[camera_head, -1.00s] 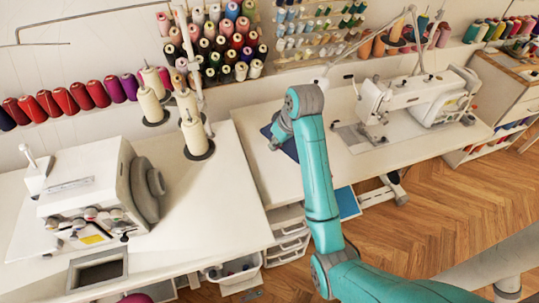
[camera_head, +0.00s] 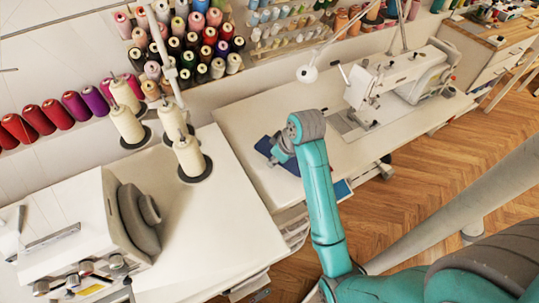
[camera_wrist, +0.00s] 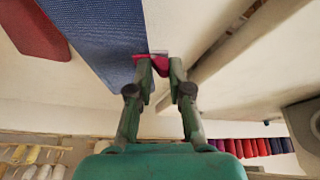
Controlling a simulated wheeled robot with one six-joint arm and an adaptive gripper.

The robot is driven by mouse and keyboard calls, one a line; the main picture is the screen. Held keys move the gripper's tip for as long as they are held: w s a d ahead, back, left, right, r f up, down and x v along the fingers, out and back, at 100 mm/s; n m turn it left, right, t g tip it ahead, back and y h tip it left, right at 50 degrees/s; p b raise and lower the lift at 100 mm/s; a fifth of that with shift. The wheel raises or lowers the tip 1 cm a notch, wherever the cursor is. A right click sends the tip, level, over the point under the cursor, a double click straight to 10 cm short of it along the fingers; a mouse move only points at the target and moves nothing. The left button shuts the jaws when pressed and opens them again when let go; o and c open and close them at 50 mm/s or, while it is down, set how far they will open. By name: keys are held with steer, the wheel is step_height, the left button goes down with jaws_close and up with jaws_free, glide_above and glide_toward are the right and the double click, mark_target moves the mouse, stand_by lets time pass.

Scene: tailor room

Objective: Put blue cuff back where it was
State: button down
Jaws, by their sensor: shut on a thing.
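The blue cuff (camera_wrist: 95,35) is a flat, ribbed blue piece that fills the upper left of the wrist view. In the head view, dark blue material (camera_head: 264,146) shows on the white table beside my arm's end; the fingers are hidden there.
A white sewing machine (camera_head: 405,75) stands right of my arm on the same table (camera_head: 240,118). An overlock machine (camera_head: 75,225) and thread cones (camera_head: 188,157) occupy the left table. Thread racks line the wall behind. Bare tabletop shows around the blue material.

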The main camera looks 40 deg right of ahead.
steer(key=shift+f, duration=0.65)
steer(key=c, duration=1.1)
jaws_free()
steer(key=shift+r, duration=0.1)
